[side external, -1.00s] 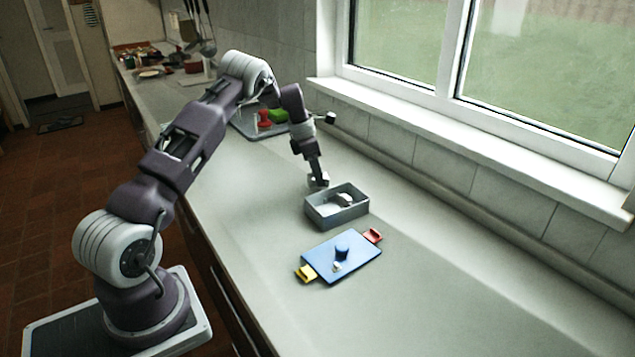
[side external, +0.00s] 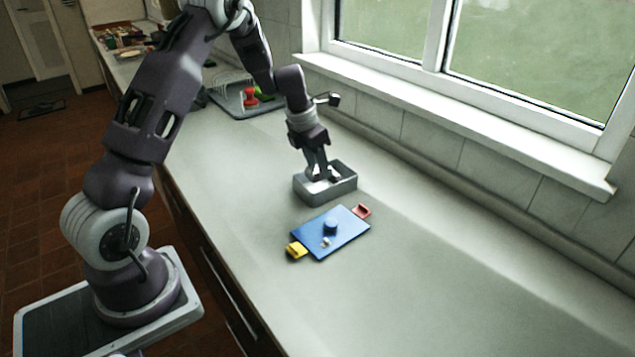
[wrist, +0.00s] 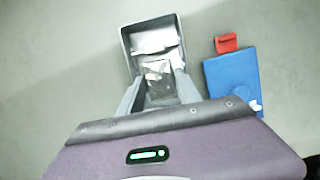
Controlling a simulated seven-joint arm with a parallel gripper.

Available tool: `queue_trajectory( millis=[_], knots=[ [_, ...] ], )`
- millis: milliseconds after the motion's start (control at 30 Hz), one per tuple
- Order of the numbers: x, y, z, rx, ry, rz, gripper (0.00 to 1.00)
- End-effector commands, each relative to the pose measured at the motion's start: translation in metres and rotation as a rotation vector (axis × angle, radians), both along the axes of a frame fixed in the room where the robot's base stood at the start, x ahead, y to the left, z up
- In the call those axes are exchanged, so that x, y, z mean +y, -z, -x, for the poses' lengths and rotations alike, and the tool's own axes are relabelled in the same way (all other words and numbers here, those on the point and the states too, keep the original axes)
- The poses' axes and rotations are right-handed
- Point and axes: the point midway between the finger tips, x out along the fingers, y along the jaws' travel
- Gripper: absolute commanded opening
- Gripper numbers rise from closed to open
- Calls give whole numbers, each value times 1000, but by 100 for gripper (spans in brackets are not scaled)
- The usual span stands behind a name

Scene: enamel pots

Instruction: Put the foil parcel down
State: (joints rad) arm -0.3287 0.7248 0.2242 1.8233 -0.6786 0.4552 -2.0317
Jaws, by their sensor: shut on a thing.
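The foil parcel (wrist: 158,78) is silvery and crumpled and shows between my two fingers in the wrist view. My gripper (side external: 322,175) is shut on it, with the fingers reaching down into the grey open box (side external: 326,193). The box also shows in the wrist view (wrist: 128,45), its far end beyond the parcel. In the side view the fingers mostly hide the parcel. I cannot tell whether the parcel touches the box floor.
A blue board (side external: 346,235) lies in front of the box, with a yellow tab (side external: 296,251), a red tab (side external: 362,210) and a blue knob (side external: 330,227). A dish rack (side external: 238,98) stands behind. The counter to the right is clear.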

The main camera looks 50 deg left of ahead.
Motion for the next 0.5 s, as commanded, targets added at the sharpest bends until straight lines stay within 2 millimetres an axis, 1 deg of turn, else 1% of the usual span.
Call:
queue_trajectory(
  millis=[133, 233, 300, 500],
  knots=[
    [0, 28, 1, 2, -2, 3, 0],
    [0, 43, 0, 1, -1, 2, 0],
    [1, 47, 0, -1, -1, 1, 0],
    [0, 46, -1, -1, 0, 0, 0]
  ],
)
